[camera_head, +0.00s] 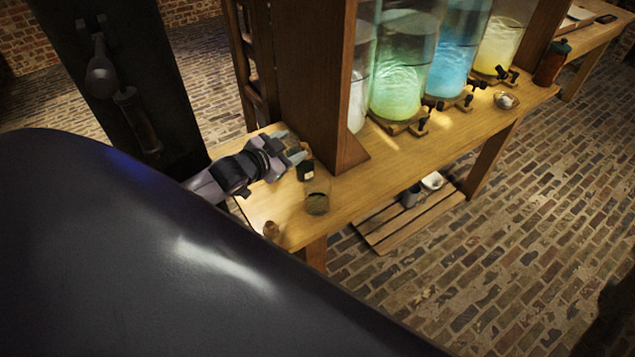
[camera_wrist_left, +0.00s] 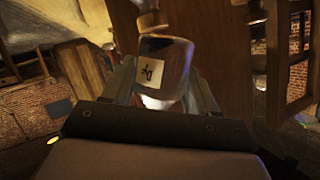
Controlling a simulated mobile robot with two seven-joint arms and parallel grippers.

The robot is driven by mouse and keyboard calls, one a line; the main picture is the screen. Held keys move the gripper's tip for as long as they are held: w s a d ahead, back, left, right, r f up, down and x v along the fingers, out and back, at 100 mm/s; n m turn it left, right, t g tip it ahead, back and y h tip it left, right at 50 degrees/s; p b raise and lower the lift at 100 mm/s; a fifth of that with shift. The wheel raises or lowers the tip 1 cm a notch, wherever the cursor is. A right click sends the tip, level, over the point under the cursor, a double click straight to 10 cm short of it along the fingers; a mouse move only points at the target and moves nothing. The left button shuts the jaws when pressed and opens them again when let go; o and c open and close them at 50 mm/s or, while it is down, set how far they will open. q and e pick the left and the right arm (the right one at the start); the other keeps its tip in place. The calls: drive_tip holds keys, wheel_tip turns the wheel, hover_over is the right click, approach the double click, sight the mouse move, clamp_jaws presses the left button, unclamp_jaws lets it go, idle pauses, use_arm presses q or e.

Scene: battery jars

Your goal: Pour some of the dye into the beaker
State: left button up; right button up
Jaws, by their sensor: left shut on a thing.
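My left gripper (camera_head: 295,152) is over the near end of the wooden bench. It is shut on a small bottle with a pale label, which shows between the fingers in the left wrist view (camera_wrist_left: 167,68). The label bears a dark mark, and a tan neck or stopper shows at the bottle's top. In the head view the small dark bottle (camera_head: 305,171) is at the fingertips, close behind the beaker. The clear glass beaker (camera_head: 317,198) stands on the bench, with something dark low in it. I cannot tell whether any liquid is flowing. My right gripper is out of view.
A thick wooden post (camera_head: 318,90) rises close beside the gripper. Large glass jars with green (camera_head: 397,85), blue (camera_head: 455,55) and yellow (camera_head: 498,45) liquid stand further along the bench. A small brown object (camera_head: 271,229) sits at the bench's near edge. A slatted pallet (camera_head: 385,228) lies below.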

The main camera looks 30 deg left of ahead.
use_arm(q)
drive_tip(key=shift+w+a+f+n+h, duration=0.1)
drive_tip(key=shift+a+f+n+h, duration=0.05)
drive_tip(key=shift+a+n+h, duration=0.55)
drive_tip(key=shift+f+n+g+h+b, duration=0.35)
drive_tip(key=shift+n+h+b, duration=0.2)
drive_tip(key=shift+n, duration=0.25)
